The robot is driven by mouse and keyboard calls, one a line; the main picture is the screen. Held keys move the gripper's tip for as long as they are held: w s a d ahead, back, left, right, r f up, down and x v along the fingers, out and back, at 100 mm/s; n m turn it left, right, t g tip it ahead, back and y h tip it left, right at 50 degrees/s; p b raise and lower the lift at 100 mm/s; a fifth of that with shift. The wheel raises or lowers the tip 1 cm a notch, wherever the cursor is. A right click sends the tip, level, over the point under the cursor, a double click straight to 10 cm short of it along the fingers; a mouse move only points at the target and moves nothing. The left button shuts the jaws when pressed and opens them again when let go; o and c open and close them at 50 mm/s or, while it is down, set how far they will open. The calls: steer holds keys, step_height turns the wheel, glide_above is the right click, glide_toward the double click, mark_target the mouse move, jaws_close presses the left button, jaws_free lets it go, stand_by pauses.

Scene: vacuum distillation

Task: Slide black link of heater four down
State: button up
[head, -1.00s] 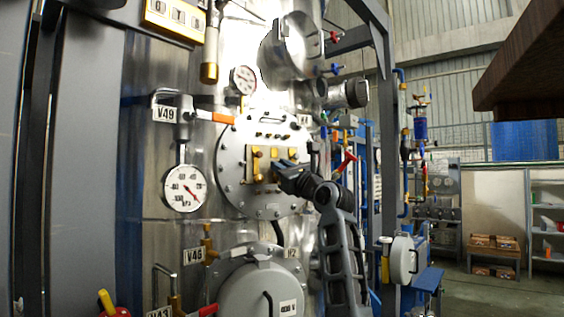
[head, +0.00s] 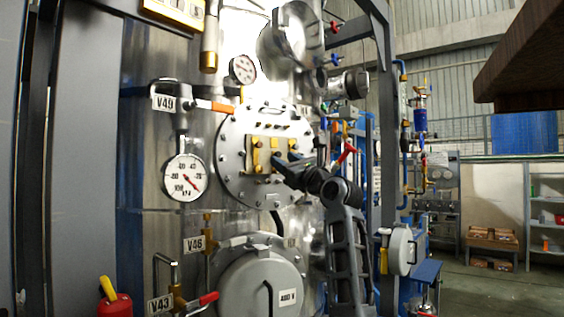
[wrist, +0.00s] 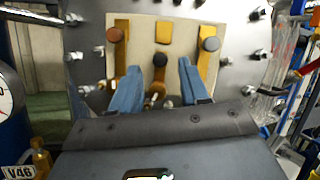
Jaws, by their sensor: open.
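The round steel heater cover (head: 235,184) carries a pale terminal plate with brass strips; the plate also shows in the wrist view (wrist: 183,58). I cannot tell for certain which piece is the black link. My gripper (wrist: 160,70) is open in front of the plate's lower half, its blue fingers on either side of the middle strip.
Bolts ring the cover. A pressure gauge (head: 184,178) and the V49 valve with an orange handle (head: 212,105) are to the left. A lower round cover (head: 250,290) sits below. A red-handled valve (head: 346,152) is close to the right of my arm.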

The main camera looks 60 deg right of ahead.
steer(key=v, duration=0.5)
steer(key=shift+s+a+f+b, duration=0.1)
steer(key=shift+s+a+b, duration=0.1)
steer(key=shift+b, duration=0.2)
